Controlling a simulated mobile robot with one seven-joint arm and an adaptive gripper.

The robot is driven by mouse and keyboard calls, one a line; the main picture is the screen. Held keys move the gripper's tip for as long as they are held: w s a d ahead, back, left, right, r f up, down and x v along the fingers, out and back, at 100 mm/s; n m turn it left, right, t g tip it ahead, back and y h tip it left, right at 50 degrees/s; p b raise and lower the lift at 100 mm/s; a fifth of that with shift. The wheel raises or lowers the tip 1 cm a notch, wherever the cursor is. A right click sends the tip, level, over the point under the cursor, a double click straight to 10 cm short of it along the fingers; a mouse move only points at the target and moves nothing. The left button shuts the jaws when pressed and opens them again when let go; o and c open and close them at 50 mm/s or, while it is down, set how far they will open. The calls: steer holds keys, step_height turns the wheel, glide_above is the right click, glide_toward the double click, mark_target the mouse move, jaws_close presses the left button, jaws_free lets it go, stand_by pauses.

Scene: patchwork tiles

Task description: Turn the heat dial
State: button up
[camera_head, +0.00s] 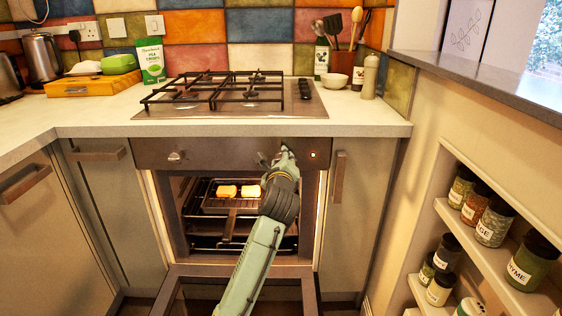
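The oven's control panel (220,153) runs below the hob. A pale round dial (175,156) sits on its left part, in plain view. A small lit spot (314,154) shows at the panel's right end. My gripper (274,158) is at the right half of the panel, to the right of the pale dial. My arm and gripper cover this part of the panel, so any dial behind them is hidden. I cannot tell whether the gripper touches anything or how its fingers stand.
The oven door (235,297) hangs open below the panel. The gas hob (230,95) is above. Cupboard handles (339,177) flank the oven. Spice shelves (490,255) stand at the right.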

stand_by(0.4)
steer(key=o, duration=1.2)
steer(key=shift+c, duration=0.2)
steer(key=shift+s, duration=0.1)
steer(key=s+r, duration=0.1)
steer(key=s, duration=1)
steer(key=shift+s+r, duration=0.15)
steer(key=shift+s, duration=0.25)
steer(key=shift+a, duration=0.1)
